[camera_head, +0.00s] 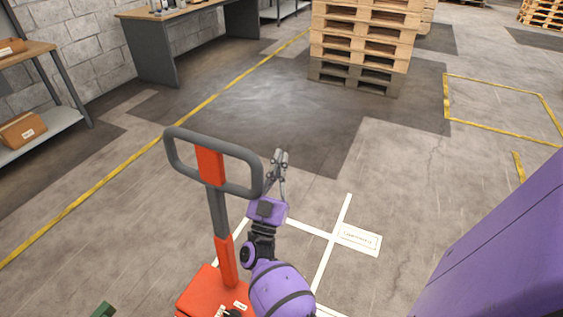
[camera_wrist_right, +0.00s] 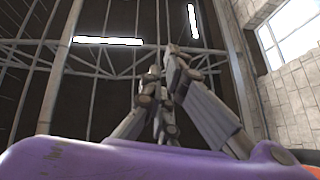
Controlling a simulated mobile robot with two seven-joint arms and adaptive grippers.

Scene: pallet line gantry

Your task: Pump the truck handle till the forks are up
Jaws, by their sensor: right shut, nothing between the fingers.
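The pallet truck's handle (camera_head: 213,160) is a grey loop with an orange middle, on a grey and orange shaft that stands nearly upright. The truck's orange body (camera_head: 207,291) shows at the bottom edge; its forks are not visible. My right gripper (camera_head: 280,155) is just right of the loop, fingers pointing up, shut and empty. It seems to be beside the loop and not around it; I cannot tell whether it touches. The right wrist view shows the closed fingers (camera_wrist_right: 165,75) against the ceiling, with no handle between them. My left gripper is not in view.
A stack of wooden pallets (camera_head: 362,45) stands at the back. A workbench (camera_head: 183,14) and a shelf (camera_head: 40,135) with boxes line the left wall. White floor lines and a label (camera_head: 358,238) lie right of the truck. The middle floor is clear.

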